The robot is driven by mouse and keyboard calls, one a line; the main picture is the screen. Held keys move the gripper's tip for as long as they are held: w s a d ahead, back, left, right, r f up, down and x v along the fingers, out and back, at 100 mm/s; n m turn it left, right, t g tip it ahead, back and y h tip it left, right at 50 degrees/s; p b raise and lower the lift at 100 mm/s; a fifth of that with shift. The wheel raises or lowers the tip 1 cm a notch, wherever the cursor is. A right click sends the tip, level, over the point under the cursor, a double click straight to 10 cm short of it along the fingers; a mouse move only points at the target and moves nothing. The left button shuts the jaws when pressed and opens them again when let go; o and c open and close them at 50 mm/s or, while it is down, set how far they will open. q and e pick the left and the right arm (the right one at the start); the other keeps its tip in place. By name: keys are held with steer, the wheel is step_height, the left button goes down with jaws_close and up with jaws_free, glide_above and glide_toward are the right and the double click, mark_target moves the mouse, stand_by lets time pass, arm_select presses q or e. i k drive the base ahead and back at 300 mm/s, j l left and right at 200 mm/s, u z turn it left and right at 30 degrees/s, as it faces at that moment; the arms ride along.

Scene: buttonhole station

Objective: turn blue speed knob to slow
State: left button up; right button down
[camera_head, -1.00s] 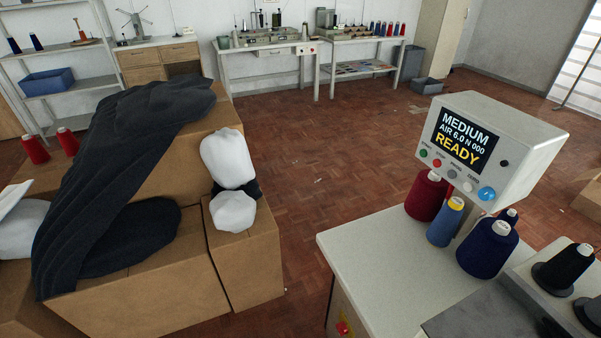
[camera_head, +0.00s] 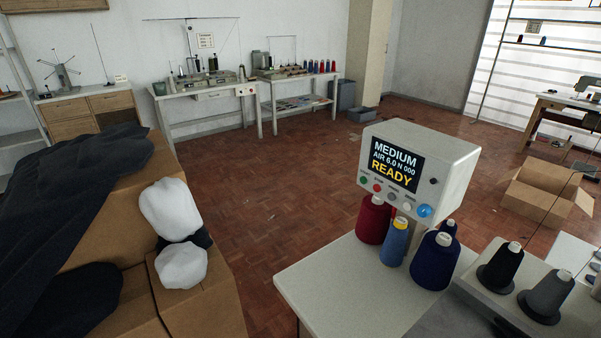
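The control box (camera_head: 418,168) stands at centre right above the white work table. Its screen (camera_head: 396,164) reads MEDIUM, AIR 6.0 N 000, READY. The blue speed knob (camera_head: 424,211) is at the lower right corner of the box's front face. Several small buttons, among them a green one (camera_head: 363,180) and a red one (camera_head: 377,188), sit in a row to the knob's left. Neither of my grippers shows in the view.
Red (camera_head: 373,220), blue (camera_head: 395,243) and navy (camera_head: 434,261) thread cones stand on the white table (camera_head: 325,283) below the box. Cardboard boxes (camera_head: 203,304) with dark cloth and white bundles are at left. Open wooden floor (camera_head: 270,190) lies between. An open carton (camera_head: 546,194) is at right.

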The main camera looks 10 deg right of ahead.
mark_target(423, 210)
steer(key=i+l+z, duration=0.1)
steer(key=z, duration=1.15)
